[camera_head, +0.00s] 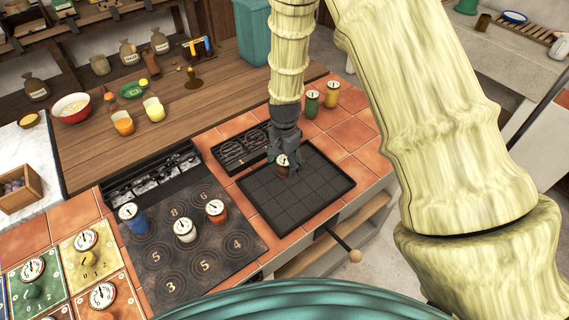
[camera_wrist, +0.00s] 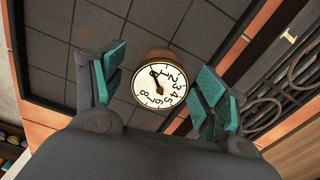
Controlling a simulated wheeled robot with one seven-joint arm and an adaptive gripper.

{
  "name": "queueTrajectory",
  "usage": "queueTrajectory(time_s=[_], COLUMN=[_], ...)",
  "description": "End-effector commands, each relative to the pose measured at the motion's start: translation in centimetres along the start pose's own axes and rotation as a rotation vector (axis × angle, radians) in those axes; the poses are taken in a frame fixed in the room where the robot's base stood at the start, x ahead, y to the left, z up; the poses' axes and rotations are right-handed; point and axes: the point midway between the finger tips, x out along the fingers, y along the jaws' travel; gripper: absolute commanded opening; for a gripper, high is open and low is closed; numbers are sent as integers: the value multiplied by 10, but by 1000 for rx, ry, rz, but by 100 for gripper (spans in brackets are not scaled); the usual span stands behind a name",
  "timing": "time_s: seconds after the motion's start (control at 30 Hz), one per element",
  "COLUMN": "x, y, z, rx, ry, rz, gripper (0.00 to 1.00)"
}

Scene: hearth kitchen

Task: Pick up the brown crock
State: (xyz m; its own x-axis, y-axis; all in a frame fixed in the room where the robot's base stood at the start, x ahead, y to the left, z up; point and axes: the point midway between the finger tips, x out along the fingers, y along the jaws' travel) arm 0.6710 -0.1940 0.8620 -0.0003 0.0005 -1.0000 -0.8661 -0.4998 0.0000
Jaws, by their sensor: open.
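A brown crock (camera_head: 282,170) with a white numbered dial on its lid stands upright on the black gridded tray (camera_head: 322,210). My gripper (camera_head: 285,158) is directly above it and partly hides it. In the wrist view the crock (camera_wrist: 158,55) sits between the two teal-padded fingers of my gripper (camera_wrist: 157,85). The fingers are open, with a visible gap on each side of the dial. A reddish-brown crock (camera_head: 217,214) with a similar dial stands on the dark numbered mat.
A blue crock (camera_head: 137,222) and a white crock (camera_head: 185,234) also stand on the numbered mat (camera_head: 200,270). A green crock (camera_head: 312,103) and a yellow crock (camera_head: 332,97) stand behind the tray. A black rack (camera_head: 245,149) borders the tray's left back edge. Most tray cells are bare.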

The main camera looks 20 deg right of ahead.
Motion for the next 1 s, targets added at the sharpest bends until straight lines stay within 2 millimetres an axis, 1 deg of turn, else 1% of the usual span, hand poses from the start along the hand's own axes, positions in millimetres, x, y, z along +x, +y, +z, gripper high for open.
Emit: queueTrajectory(time_s=[0.1, 0.2, 0.47, 0.5, 0.67, 0.7, 0.77, 0.8, 1.0], x=[8, 12, 14, 14, 14, 14, 14, 13, 13], y=[1, 1, 1, 1, 0, 0, 0, 0, 0], z=[0, 0, 0, 0, 0, 0, 0, 0, 0], rx=[0, 0, 0, 0, 1, 1, 1, 1, 1], ry=[-1, -1, 0, 0, 0, 0, 0, 0, 0], rz=[1, 1, 0, 0, 0, 0, 0, 0, 0], gripper=[73, 73, 73, 65, 36, 29, 18, 15, 15])
